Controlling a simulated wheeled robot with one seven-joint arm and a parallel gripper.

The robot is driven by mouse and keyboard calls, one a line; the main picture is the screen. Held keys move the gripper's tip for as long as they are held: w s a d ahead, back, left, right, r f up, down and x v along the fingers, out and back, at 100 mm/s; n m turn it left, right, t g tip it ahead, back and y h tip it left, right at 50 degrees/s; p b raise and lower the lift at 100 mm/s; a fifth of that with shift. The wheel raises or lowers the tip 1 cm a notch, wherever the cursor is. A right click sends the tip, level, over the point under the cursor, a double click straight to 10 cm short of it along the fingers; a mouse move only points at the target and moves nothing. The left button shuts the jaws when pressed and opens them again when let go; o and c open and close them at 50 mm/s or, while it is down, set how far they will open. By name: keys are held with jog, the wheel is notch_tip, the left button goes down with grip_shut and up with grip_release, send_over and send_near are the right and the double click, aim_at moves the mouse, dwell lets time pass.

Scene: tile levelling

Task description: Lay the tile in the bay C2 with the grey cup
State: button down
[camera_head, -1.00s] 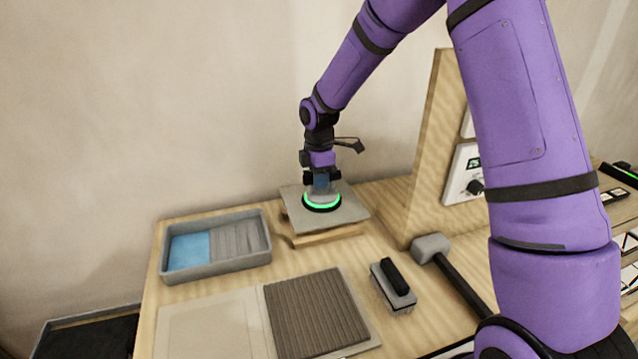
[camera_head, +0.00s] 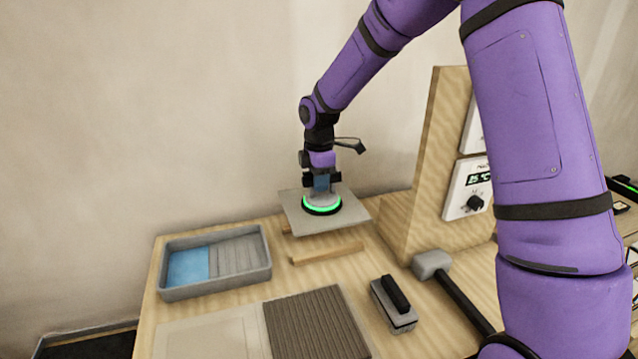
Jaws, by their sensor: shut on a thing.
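My gripper (camera_head: 321,179) is shut on the grey cup (camera_head: 322,201), which shows a lit green ring around its base. The cup sits on the top face of a grey square tile (camera_head: 350,214). The tile hangs roughly level above a wooden support (camera_head: 327,253), with a gap between them. A dark ribbed bed (camera_head: 315,325) lies at the front of the bench, beside a pale flat tile area (camera_head: 205,338). I cannot read any bay label, so I cannot tell which one is C2.
A grey tray (camera_head: 215,285) with a blue part stands at left. A black-handled block (camera_head: 394,304) and a mallet (camera_head: 432,264) lie at right. A wooden upright panel (camera_head: 430,170) with a dial box (camera_head: 467,187) rises behind them.

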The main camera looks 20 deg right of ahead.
jog(key=s+a, duration=0.3)
jog(key=s, duration=0.6)
jog(key=s+a, duration=0.4)
jog(key=s, duration=0.5)
jog(key=s+a, duration=0.4)
jog(key=s, duration=0.5)
dwell(0.7)
jog(key=shift+d+f, duration=0.1)
jog(key=shift+f, duration=4.1)
dwell(0.4)
